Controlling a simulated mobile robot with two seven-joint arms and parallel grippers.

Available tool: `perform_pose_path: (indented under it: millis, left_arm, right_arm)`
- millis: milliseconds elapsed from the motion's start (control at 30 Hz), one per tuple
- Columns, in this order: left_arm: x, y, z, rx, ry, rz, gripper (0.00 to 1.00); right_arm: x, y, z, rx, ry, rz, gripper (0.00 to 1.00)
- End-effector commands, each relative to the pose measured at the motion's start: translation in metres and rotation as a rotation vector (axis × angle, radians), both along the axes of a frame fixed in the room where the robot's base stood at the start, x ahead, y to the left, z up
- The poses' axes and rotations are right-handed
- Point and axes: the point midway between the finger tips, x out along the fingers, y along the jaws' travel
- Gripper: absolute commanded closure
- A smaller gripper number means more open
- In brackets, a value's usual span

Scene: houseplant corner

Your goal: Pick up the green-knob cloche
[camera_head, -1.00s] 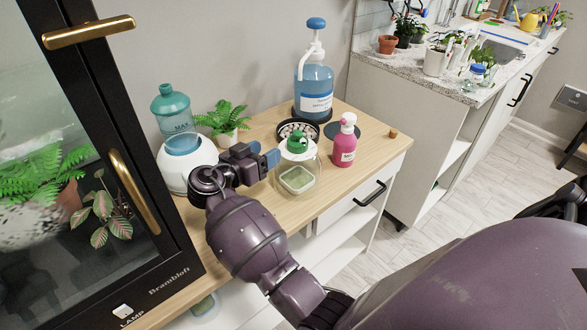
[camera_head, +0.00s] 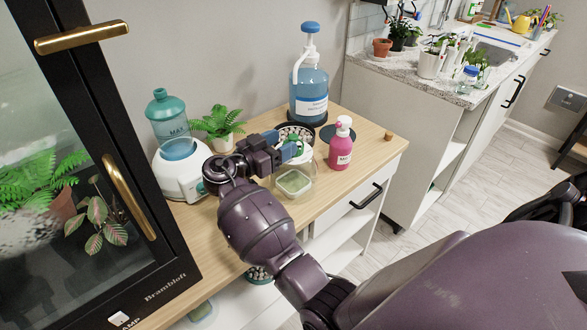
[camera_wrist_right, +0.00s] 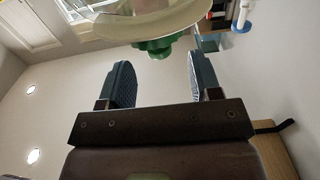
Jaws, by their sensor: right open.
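The cloche (camera_head: 307,159) is a clear dome with a green knob (camera_head: 298,146) on top, standing on the wooden cabinet top in the head view. My right gripper (camera_head: 282,147) is open and empty, its blue fingertips right at the knob and partly covering it. In the right wrist view, the green knob (camera_wrist_right: 154,47) lies just past the two fingertips (camera_wrist_right: 158,72), between their lines, with the pale round dome (camera_wrist_right: 150,22) beyond it. No contact can be made out. My left gripper is not in view.
A small fern (camera_head: 219,124) and a teal-topped humidifier (camera_head: 172,130) are left. A dark glass cabinet (camera_head: 150,215) fills the left side.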

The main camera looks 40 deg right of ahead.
Motion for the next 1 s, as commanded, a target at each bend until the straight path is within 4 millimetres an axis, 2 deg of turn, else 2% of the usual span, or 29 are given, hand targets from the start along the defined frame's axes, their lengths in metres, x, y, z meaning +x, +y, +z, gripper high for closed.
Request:
perform_pose_path:
  millis: [200,300,533,900,1000]
  left_arm:
    - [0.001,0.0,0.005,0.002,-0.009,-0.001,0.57]
    - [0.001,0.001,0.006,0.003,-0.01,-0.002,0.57]
    - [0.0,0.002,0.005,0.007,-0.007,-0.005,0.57]
    - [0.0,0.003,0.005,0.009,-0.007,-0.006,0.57]
    - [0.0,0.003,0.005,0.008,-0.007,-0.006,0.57]
  right_arm:
    - [0.002,-0.031,0.001,-0.002,0.0,-0.003,0.42]
    - [0.003,-0.041,0.001,-0.001,0.0,-0.001,0.42]
    - [0.003,-0.043,0.0,0.0,0.001,0.0,0.42]
    - [0.003,-0.042,0.0,0.0,0.001,-0.001,0.97]
    - [0.003,-0.042,0.0,0.0,0.001,-0.001,1.0]
